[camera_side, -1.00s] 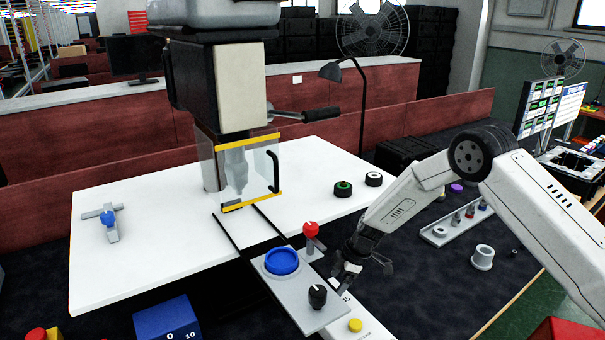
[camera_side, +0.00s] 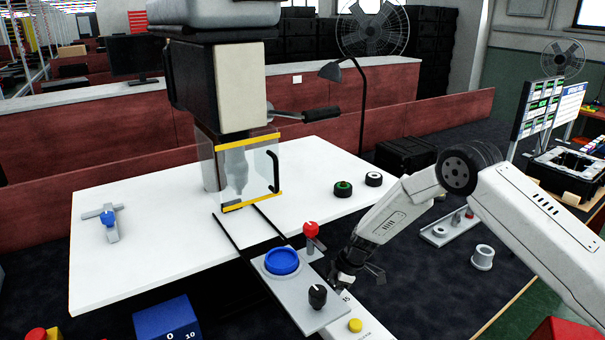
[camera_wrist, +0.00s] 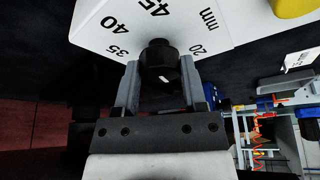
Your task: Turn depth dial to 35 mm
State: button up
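The depth dial (camera_wrist: 160,56) is a black knob on a white panel (camera_wrist: 223,12) marked 35, 40, 45 and 20 mm. In the wrist view, the two fingers of my gripper (camera_wrist: 160,80) stand one on each side of the dial, close to its sides. The gripper looks open; whether the fingers touch the dial is unclear. A small white mark shows on the dial's near lower face, but I cannot read its setting. In the side view, my gripper (camera_side: 360,277) is low over the white panel (camera_side: 342,336) and largely hides the dial.
A yellow button (camera_side: 355,325) sits on the white panel. A white table (camera_side: 150,262) and a guarded press (camera_side: 238,175) stand left.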

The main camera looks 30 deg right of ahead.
grip_shut()
jog(key=shift+m, duration=0.5)
jog(key=shift+s+a+m+t+h, duration=0.15)
jog(key=shift+m+t+h, duration=0.3)
jog(key=shift+m, duration=0.75)
jog(key=shift+m+t+h, duration=0.55)
jog(key=shift+m, duration=1.35)
jog(key=shift+a+m+h, duration=0.1)
jog(key=shift+m+h, duration=0.2)
jog(key=shift+m, duration=0.7)
jog(key=o, duration=1.1)
grip_release()
